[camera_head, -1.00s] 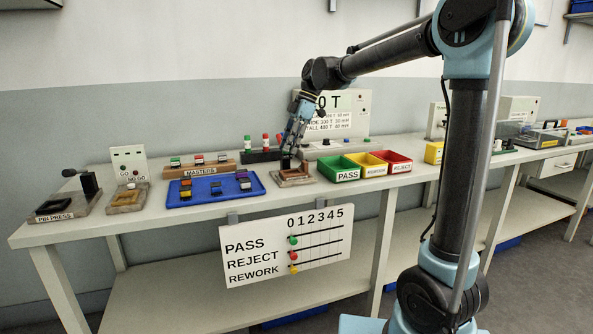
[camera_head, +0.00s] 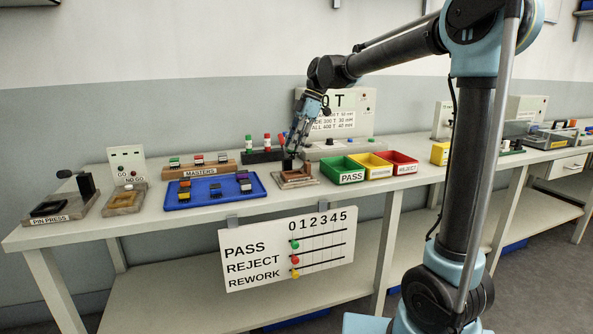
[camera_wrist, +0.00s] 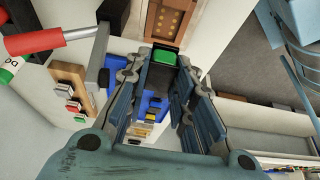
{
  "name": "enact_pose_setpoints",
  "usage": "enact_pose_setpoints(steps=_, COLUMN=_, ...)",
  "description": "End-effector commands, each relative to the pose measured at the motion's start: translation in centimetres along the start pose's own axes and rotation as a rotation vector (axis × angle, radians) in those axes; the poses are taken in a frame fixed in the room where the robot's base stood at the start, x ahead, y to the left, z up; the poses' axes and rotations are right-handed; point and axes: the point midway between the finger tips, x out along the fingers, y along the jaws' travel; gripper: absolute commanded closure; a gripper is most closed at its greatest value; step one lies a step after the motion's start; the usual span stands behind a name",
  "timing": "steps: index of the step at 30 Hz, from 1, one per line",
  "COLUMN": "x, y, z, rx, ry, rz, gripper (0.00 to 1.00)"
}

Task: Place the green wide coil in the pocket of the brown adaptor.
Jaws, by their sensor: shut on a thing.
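My gripper (camera_head: 288,164) is shut on the green wide coil (camera_wrist: 163,57), whose green top shows between the fingertips in the wrist view. In the head view the coil is too small and dark to make out clearly. The brown adaptor (camera_head: 297,181) lies on the bench under and just right of my fingertips. Its brown face with a grid of small round contacts (camera_wrist: 172,20) shows beyond the coil in the wrist view. The coil appears above the bench, near the adaptor's edge. I cannot tell whether they touch, and the pocket is not clear.
A blue tray (camera_head: 214,201) with several coils lies to the left, with the masters rack (camera_head: 199,171) behind it. Green (camera_head: 342,178), yellow (camera_head: 370,175) and red (camera_head: 398,171) bins stand to the right. A dark block with red and green pieces (camera_head: 262,156) stands behind.

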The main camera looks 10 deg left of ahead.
Motion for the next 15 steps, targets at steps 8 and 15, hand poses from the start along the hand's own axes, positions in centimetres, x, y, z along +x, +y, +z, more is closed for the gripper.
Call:
enact_pose_setpoints(steps=8, x=3.0, y=0.0, z=1.2, rx=-0.001, ry=0.0, rz=0.0, gripper=1.0)
enact_pose_setpoints(steps=15, x=5.0, y=0.0, z=2.0, rx=-0.001, ry=0.0, rz=0.0, gripper=1.0)
